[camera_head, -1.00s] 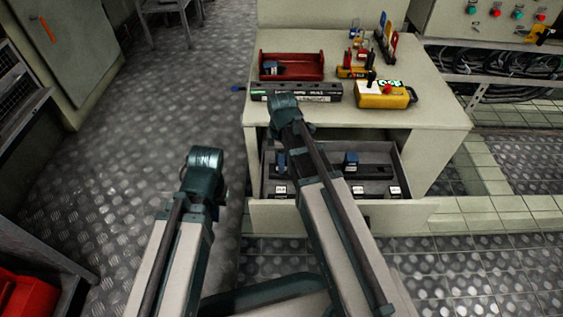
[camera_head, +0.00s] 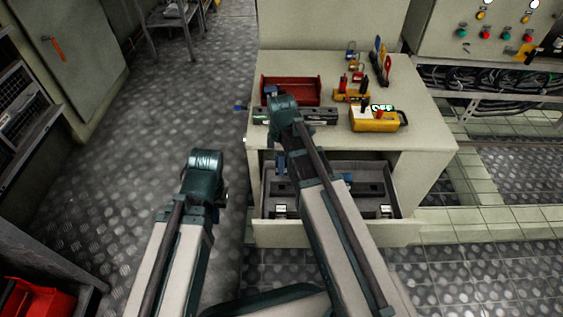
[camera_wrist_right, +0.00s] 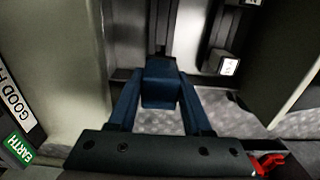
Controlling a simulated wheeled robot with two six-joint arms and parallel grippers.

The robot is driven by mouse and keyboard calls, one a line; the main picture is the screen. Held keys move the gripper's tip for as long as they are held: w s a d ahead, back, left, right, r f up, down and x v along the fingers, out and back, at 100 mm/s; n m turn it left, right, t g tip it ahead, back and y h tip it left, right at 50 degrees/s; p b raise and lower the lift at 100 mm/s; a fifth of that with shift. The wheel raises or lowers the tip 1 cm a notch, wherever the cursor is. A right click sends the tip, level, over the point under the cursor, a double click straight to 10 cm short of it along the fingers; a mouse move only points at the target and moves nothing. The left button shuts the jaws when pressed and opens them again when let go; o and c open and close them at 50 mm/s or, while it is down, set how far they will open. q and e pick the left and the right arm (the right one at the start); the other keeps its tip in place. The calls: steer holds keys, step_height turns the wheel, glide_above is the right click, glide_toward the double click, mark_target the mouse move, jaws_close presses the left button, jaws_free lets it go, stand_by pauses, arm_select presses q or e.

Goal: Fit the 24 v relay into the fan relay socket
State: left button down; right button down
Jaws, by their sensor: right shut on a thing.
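In the right wrist view, my right gripper (camera_wrist_right: 160,100) is shut on a dark blue block, the relay (camera_wrist_right: 160,82). In the head view, this gripper (camera_head: 281,162) is small and partly behind my arm, over the left part of the open drawer (camera_head: 262,190).
Another blue block (camera_head: 347,178) is in the drawer. On the bench (camera_head: 425,130) stand a red tray (camera_head: 305,90), a dark labelled bar (camera_head: 318,116), a yellow device (camera_head: 375,120) and padlocks and tags.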

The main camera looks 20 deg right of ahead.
step_height(320, 180, up, 39)
steer(key=p, duration=3.8)
steer(key=shift+p, duration=0.3)
steer(key=shift+d, duration=0.15)
